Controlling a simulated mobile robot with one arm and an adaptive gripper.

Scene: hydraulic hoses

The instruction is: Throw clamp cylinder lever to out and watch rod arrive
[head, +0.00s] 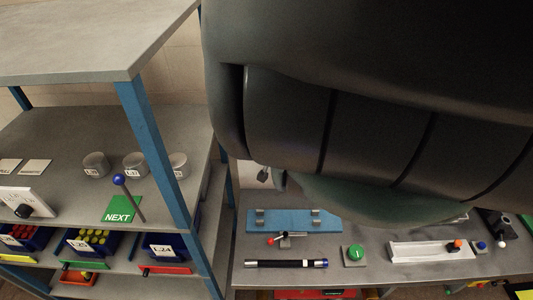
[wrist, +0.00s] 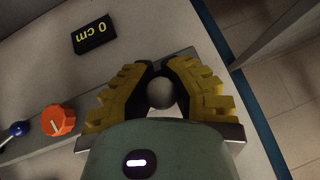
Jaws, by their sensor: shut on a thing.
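In the wrist view my gripper (wrist: 160,82), with yellow stepped fingers and dark pads, is shut around a round grey knob (wrist: 160,93). The knob sits between the fingertips, above a grey metal strip (wrist: 183,60) on the bench. Any shaft below it is hidden, and I cannot read a label on it. A black block marked "0 cm" (wrist: 95,33) lies beyond the strip, upside down in this view. I cannot make out a cylinder rod. In the head view my dark arm covers the upper right, and my gripper does not show.
An orange knob (wrist: 58,120) and a blue ball lever (wrist: 18,130) stand left of my gripper. On the bench are a blue plate (head: 290,227), a red-tipped lever (head: 272,240), a black hose (head: 275,264) and a green button (head: 353,252). Shelving (head: 70,55) stands at left.

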